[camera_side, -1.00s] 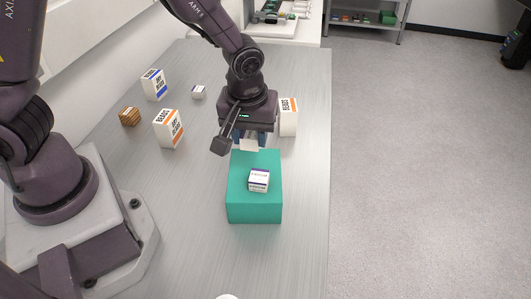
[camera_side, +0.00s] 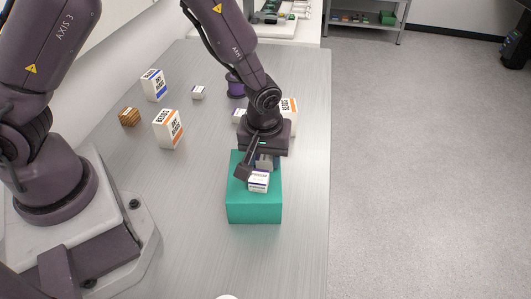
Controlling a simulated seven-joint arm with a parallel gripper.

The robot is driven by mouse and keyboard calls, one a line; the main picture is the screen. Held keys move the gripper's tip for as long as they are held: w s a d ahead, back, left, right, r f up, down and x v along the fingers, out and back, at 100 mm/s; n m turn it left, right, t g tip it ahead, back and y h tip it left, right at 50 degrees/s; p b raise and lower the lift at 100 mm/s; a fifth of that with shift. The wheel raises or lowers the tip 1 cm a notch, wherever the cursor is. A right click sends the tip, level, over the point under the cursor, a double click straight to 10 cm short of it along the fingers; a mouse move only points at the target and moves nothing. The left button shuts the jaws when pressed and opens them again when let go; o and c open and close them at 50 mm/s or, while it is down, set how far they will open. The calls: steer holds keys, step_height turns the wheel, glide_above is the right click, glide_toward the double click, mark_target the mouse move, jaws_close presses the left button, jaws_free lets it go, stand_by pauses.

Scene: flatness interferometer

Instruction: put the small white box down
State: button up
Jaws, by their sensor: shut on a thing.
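My gripper (camera_side: 264,157) points down over the green block (camera_side: 255,210), at its far half. It is shut on a small white box (camera_side: 264,163), partly hidden by the gripper and by a box in front. The held box is low, at or just above the block's top; I cannot tell whether it touches. Another small white box with a purple label (camera_side: 258,182) sits on the block, just in front of the held one.
Behind my gripper are a small white box (camera_side: 238,115), a purple spool (camera_side: 235,88) and a partly hidden orange-marked box (camera_side: 289,104). To the left stand an orange-marked box (camera_side: 168,130), a blue-marked box (camera_side: 154,85), a brown block (camera_side: 129,117) and a small box (camera_side: 198,92).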

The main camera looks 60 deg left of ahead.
mark_target(263, 161)
steer(key=o, duration=0.9)
steer(key=shift+r, duration=0.1)
step_height(263, 161, up, 12)
steer(key=s+d, duration=0.1)
steer(key=s+a+r+m+t, duration=0.1)
steer(key=s+a+r+m, duration=0.1)
steer(key=s+r, duration=0.3)
steer(key=s+a+r+m+t, duration=0.2)
steer(key=s+r+m, duration=0.2)
steer(key=s+r, duration=0.1)
steer(key=s+a+r+m+t+h, duration=0.1)
steer(key=s+a+r+m, duration=0.2)
steer(key=s+r, duration=0.2)
steer(key=shift+s, duration=0.4)
steer(key=shift+o, duration=0.4)
